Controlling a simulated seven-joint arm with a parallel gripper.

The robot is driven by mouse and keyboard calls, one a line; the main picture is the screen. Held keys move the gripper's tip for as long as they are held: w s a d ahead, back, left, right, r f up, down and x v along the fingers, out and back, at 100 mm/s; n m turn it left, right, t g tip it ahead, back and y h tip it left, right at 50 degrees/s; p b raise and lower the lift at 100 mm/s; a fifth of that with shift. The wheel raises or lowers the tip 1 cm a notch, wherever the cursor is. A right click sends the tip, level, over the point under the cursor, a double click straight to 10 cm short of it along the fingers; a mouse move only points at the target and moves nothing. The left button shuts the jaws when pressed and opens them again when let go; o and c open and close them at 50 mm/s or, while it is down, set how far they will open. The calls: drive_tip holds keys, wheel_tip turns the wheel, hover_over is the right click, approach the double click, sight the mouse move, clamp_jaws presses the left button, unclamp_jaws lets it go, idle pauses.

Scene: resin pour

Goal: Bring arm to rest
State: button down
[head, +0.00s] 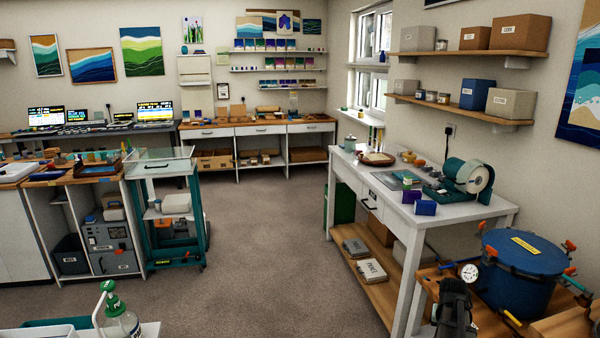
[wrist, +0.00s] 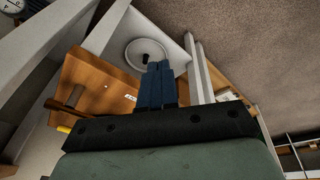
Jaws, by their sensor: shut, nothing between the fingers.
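My gripper (wrist: 160,66) shows in the wrist view as two dark blue fingers pressed together, with nothing between them. They stick out past a black mount and a grey-green housing that fills the bottom of that view. Beyond the fingertips are a wooden board (wrist: 95,85) and a round pale disc (wrist: 146,46), partly hidden by the fingers. I see no contact with them. In the head view a dark jointed part at the lower right, beside the blue pressure pot (head: 525,268), may be my arm; its fingers cannot be made out there.
A white workbench (head: 455,216) with a grinding wheel (head: 471,177) stands at the right, with boxes on its lower wooden shelf (head: 387,286). A teal cart (head: 137,220) stands at the left. A green-topped bottle (head: 120,318) is at the front. The carpet (head: 255,240) between is clear.

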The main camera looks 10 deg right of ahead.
drive_tip(key=s+a+f+n+g+y, duration=0.15)
drive_tip(key=s+a+f, duration=0.35)
drive_tip(key=a+f, duration=0.6)
drive_tip(key=s+a+f+n+g+y, duration=0.15)
drive_tip(key=s+a+f, duration=0.35)
drive_tip(key=a+f, duration=0.6)
drive_tip(key=s+a+f+n+g, duration=0.2)
drive_tip(key=s+a+f, duration=0.3)
drive_tip(key=s+a, duration=0.5)
drive_tip(key=s+a+f+n+g, duration=0.2)
drive_tip(key=s+a+f, duration=0.3)
drive_tip(key=s+a, duration=0.5)
drive_tip(key=shift+s+a+f+n+g+h, duration=0.3)
drive_tip(key=shift+s+a+g, duration=0.1)
drive_tip(key=shift+g, duration=0.1)
